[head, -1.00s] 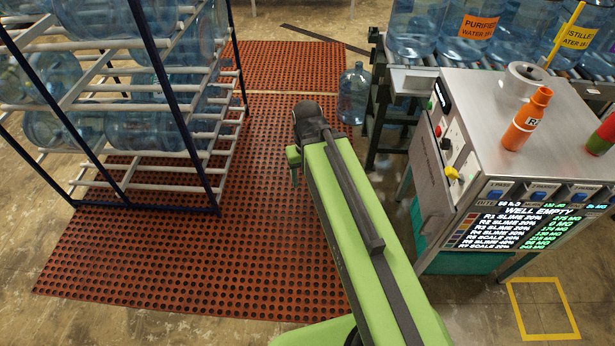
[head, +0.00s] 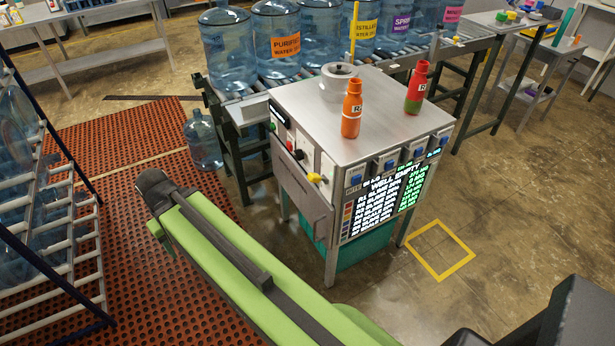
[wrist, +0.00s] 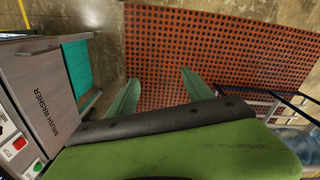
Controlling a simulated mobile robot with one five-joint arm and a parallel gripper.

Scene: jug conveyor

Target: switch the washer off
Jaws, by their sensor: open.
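The washer (head: 385,130) is a steel cabinet right of centre in the head view. Its left side carries a green button (head: 272,127), a red button (head: 290,146), a black knob (head: 299,155) and a yellow knob (head: 313,178). In the wrist view the washer's side (wrist: 45,85), lettered BRUSH WASHER, is at the left. A red button (wrist: 19,143) and a green button (wrist: 37,166) show at its lower left. My gripper (wrist: 160,88) is open and empty, its two green fingers apart over the floor mat. In the head view it is left of the washer, not touching it, mostly hidden behind my arm.
A jug (head: 203,140) is beside the conveyor (head: 210,92). A jug rack (head: 62,215) is at left.

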